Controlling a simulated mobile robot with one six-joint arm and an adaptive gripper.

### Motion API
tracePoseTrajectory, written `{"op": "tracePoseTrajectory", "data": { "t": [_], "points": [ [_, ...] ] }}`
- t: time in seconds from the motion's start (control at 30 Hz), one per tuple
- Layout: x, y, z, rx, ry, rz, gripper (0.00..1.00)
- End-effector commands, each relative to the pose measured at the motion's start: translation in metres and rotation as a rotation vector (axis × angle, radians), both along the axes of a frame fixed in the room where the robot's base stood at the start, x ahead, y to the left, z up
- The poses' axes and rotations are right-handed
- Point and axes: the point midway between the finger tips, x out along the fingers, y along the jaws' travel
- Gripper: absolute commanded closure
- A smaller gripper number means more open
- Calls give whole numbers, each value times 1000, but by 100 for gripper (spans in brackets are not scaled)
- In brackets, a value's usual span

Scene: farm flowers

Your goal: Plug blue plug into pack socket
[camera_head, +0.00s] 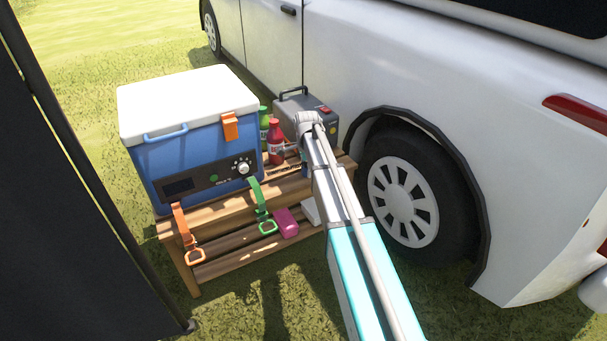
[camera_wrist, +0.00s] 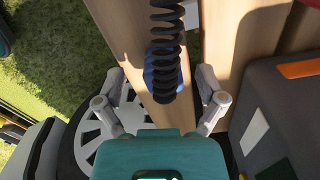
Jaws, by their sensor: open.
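The blue plug (camera_wrist: 149,74) is on the wooden slats in the wrist view, partly covered by its black coiled cable (camera_wrist: 166,42). My gripper (camera_wrist: 161,80) is open, with one finger on each side of the plug and cable. Visible gaps separate both fingers from the plug; I cannot tell the height between them. The grey power pack (camera_head: 318,108) stands at the back right of the wooden bench in the head view, with a handle and a red switch. A grey box with an orange strip (camera_wrist: 300,68) at the right of the wrist view looks like it. The pack socket is not visible.
A blue cooler (camera_head: 205,150) with a white lid fills the bench's left. A red bottle (camera_head: 275,143) and green bottle (camera_head: 264,122) stand beside it. Orange (camera_head: 187,235) and green (camera_head: 262,210) straps hang in front. A white van (camera_head: 400,60) stands close behind and right.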

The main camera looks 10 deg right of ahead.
Motion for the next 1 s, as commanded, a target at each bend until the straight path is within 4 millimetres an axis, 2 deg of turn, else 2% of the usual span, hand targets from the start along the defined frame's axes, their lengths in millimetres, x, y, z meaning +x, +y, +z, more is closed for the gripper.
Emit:
{"op": "tracePoseTrajectory", "data": {
  "t": [0.5,0.93,1.0],
  "points": [
    [0,0,0,0,0,0,13],
    [0,1,0,0,0,1,93],
    [0,1,0,0,0,1,94]
  ]
}}
